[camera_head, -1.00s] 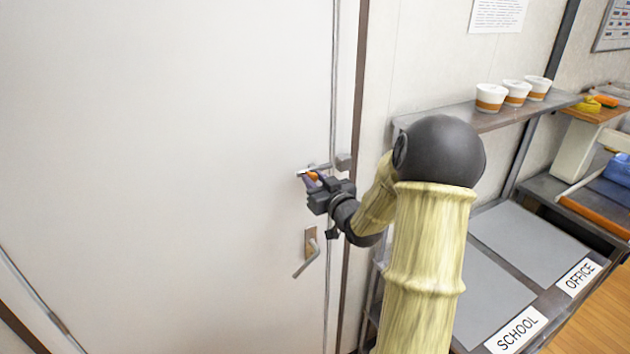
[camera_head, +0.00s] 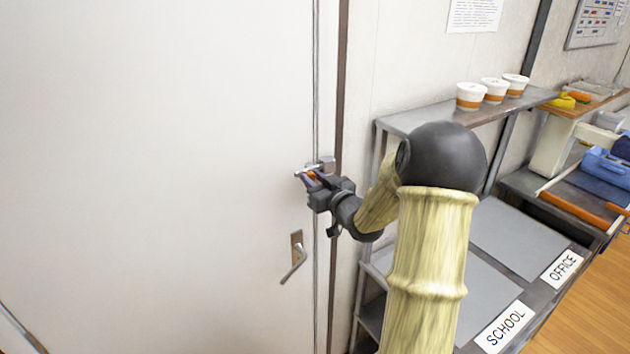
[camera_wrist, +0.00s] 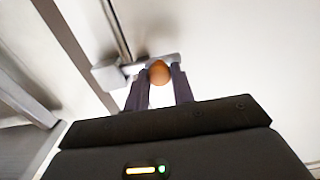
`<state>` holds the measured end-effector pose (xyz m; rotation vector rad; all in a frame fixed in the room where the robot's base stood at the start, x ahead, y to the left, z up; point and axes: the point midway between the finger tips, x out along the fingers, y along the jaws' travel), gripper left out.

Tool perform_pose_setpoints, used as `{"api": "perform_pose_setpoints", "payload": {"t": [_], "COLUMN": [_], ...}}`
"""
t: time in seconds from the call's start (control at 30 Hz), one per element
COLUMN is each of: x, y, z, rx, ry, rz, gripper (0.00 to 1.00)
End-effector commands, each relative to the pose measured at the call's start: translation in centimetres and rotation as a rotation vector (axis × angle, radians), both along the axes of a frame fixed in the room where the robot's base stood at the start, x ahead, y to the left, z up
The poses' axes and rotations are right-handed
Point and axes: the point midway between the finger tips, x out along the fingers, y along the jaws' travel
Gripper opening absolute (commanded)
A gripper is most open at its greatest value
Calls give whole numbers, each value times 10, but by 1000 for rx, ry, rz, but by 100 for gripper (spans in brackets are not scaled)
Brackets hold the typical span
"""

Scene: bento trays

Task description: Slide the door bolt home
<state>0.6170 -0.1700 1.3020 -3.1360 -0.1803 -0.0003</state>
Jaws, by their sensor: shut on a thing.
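The door bolt (camera_head: 301,173) is a small metal bar on the white door (camera_head: 160,180), near the door's right edge. Its orange knob (camera_wrist: 159,72) sits between my two dark fingers, and my gripper (camera_head: 312,180) is shut on it. The square metal keeper (camera_head: 328,163) is on the frame side. In the wrist view the bar spans the door gap and its end meets the keeper (camera_wrist: 107,75). How deep it sits inside cannot be told. My fingers hide part of the bar in the head view.
A lever handle (camera_head: 295,258) is on the door below the bolt. Right of the frame stands a metal rack (camera_head: 415,118) with three white-and-orange cups (camera_head: 494,91) on top. Its lower shelf has signs reading SCHOOL (camera_head: 505,327) and OFFICE (camera_head: 562,269).

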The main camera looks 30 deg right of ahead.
Motion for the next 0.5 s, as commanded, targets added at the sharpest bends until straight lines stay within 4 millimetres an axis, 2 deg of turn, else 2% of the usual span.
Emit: {"api": "perform_pose_setpoints", "payload": {"t": [0.07,0.1,0.17,0.5], "x": [0,0,0,-2], "y": [1,1,1,-1], "z": [0,0,0,0], "rx": [0,0,0,-1], "ry": [0,0,0,0], "rz": [2,2,1,-1], "gripper": [0,32,44,46]}}
